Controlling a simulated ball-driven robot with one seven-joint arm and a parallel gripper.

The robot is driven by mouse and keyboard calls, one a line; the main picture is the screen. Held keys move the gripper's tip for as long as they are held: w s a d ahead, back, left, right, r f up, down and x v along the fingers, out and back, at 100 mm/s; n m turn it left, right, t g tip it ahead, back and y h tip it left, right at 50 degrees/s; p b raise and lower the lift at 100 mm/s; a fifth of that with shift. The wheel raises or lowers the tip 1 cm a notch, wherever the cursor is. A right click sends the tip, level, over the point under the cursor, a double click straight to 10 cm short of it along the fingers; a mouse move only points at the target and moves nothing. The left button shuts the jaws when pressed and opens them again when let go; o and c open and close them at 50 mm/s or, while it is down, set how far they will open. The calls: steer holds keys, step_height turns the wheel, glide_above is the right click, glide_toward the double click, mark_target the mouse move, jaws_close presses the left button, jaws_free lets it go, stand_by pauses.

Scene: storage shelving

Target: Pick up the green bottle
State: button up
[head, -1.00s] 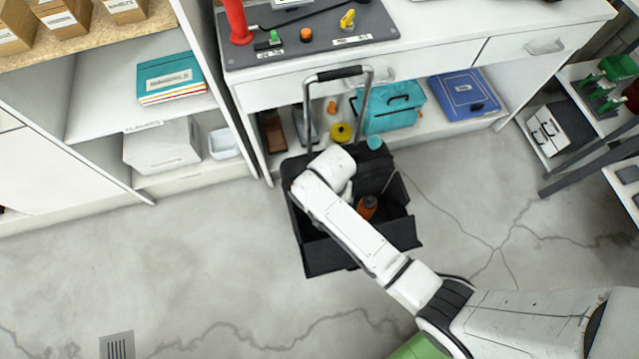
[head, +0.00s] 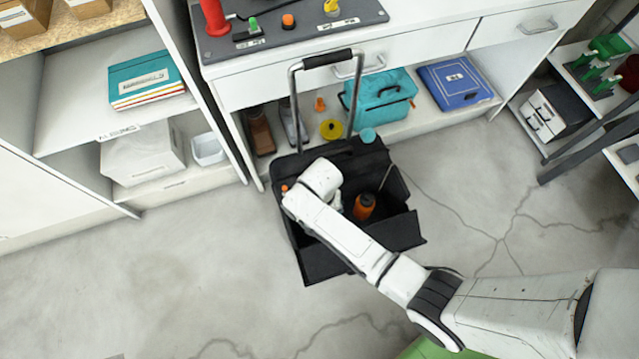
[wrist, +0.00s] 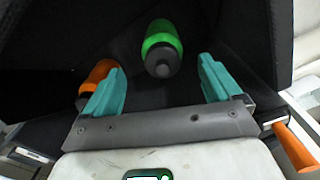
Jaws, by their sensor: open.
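The green bottle (wrist: 161,45) with a dark grey cap lies inside the black case in the wrist view, ahead of my gripper and between the lines of its two fingers. My gripper (wrist: 160,82) has teal fingers spread wide apart, with nothing between their tips. In the head view my arm reaches down into the black wheeled case (head: 325,266) and hides the gripper and the green bottle. An orange bottle (head: 364,206) with a dark cap is in the case; it also shows in the wrist view (wrist: 97,80), close beside the left finger.
The case has dark walls around the gripper and a raised metal handle (head: 293,105) behind it. A white cabinet (head: 420,42) with a teal bag (head: 385,100) and blue case (head: 458,84) stands behind. An orange handle (wrist: 293,147) is right of my gripper. The floor at left is clear.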

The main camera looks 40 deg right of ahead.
step_height(320, 180, down, 4)
steer(key=shift+w+f+b, duration=0.15)
steer(key=shift+f+b, duration=0.05)
steer(key=shift+b, duration=0.6)
steer(key=c, duration=1.7)
